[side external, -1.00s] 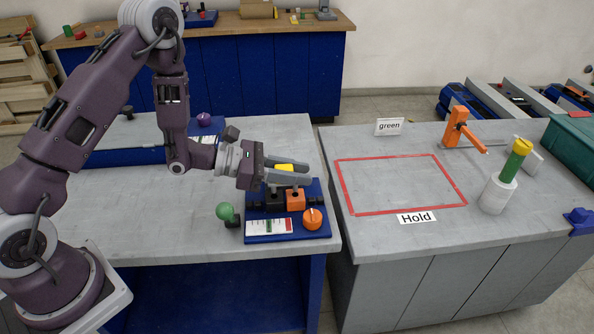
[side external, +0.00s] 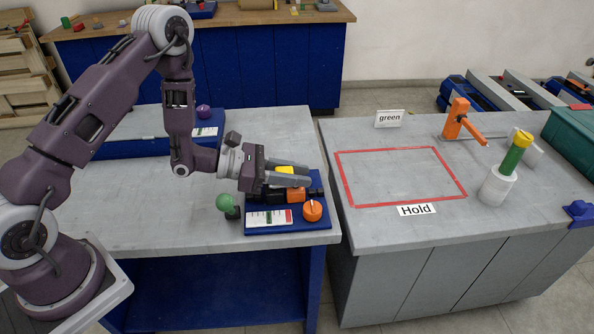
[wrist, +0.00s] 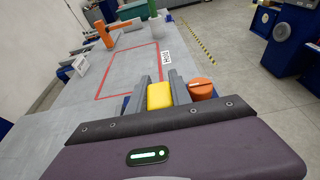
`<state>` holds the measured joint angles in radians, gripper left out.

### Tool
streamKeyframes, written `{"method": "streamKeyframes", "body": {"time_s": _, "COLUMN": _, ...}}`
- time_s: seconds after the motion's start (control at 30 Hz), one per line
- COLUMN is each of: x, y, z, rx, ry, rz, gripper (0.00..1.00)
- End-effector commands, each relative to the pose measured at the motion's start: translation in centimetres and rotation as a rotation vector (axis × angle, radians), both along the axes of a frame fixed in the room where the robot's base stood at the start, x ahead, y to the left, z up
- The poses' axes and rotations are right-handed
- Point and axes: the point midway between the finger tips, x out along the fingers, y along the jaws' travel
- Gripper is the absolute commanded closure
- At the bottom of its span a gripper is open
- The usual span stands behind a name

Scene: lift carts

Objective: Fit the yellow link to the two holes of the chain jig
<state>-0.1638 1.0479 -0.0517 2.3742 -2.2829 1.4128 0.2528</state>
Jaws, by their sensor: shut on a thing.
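My gripper (side external: 296,177) is shut on the yellow link (side external: 285,169), which shows between the two grey fingers. In the wrist view my gripper (wrist: 161,83) holds the same yellow link (wrist: 159,95) near the middle. The fixture under it, which looks like the chain jig (side external: 271,227), has a blue base with a black block and an orange block (side external: 295,195). The fingers are just above or at these blocks and hide their tops. I cannot see the two holes, nor whether the link touches the jig.
An orange knob (side external: 312,211) and a green ball handle (side external: 224,202) stand close to my gripper on the near side. A gauge plate (side external: 268,218) lies between them. Right of a gap, the grey cabinet top (side external: 360,235) has an empty red outline (side external: 401,149).

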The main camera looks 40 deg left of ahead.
Motion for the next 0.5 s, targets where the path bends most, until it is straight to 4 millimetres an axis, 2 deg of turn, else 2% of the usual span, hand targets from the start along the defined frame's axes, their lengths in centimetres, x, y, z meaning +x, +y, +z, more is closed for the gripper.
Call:
{"method": "streamKeyframes", "body": {"time_s": 0.27, "x": 0.02, "y": 0.01, "z": -0.84, "rx": -0.001, "ry": 0.000, "rz": 0.000, "gripper": 1.00}}
{"method": "streamKeyframes", "body": {"time_s": 0.3, "x": 0.03, "y": 0.00, "z": -0.85, "rx": 0.000, "ry": -0.001, "rz": 0.001, "gripper": 0.71}}
{"method": "streamKeyframes", "body": {"time_s": 0.4, "x": 0.03, "y": 0.00, "z": -0.83, "rx": -0.001, "ry": -0.001, "rz": 0.000, "gripper": 0.51}}
{"method": "streamKeyframes", "body": {"time_s": 0.5, "x": 0.01, "y": 0.01, "z": -0.84, "rx": -0.001, "ry": -0.001, "rz": 0.000, "gripper": 0.49}}
